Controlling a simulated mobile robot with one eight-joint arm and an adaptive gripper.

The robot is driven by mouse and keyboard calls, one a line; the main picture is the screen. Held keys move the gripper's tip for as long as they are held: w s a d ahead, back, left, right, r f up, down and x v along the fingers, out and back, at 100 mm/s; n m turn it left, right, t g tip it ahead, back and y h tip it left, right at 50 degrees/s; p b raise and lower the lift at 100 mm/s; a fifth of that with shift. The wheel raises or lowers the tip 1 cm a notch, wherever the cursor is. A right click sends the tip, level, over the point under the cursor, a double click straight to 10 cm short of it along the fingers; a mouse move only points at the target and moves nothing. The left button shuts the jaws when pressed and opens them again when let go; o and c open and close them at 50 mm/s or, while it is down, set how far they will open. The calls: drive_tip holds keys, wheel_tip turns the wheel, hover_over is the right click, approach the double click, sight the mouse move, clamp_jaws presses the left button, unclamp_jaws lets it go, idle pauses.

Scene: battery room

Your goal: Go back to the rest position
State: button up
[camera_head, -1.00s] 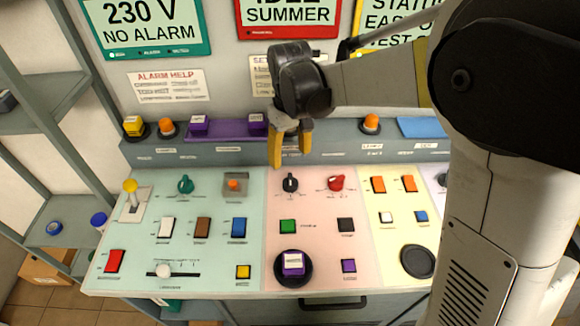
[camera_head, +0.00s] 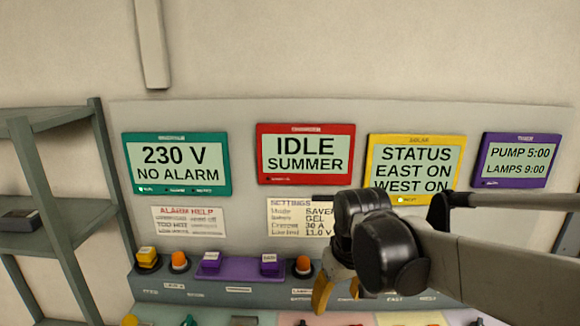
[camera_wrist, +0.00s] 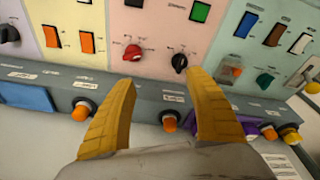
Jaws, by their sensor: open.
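My gripper (camera_head: 337,293) is in front of the panel at the lower right of the head view, its yellow fingers pointing down. In the wrist view the gripper (camera_wrist: 160,105) has its two yellow fingers spread apart with nothing between them. Beyond the fingers are a red knob (camera_wrist: 133,52) and a black knob (camera_wrist: 180,62) on the pink section of the desk. An orange lamp (camera_wrist: 168,121) on the ledge shows between the fingers.
The teal screen (camera_head: 177,163) reads 230 V, NO ALARM; the red screen (camera_head: 305,152) reads IDLE, SUMMER. A yellow screen (camera_head: 416,165) and a purple screen (camera_head: 515,160) stand to the right. My arm partly covers the settings sheet (camera_head: 290,215). A grey shelf (camera_head: 60,200) is at the left.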

drive_tip(key=s+d+m+t, duration=0.4)
drive_tip(key=s+d, duration=0.5)
drive_tip(key=s, duration=0.3)
drive_tip(key=shift+s+t+b, duration=0.2)
drive_tip(key=shift+t+b, duration=0.2)
idle(1.3)
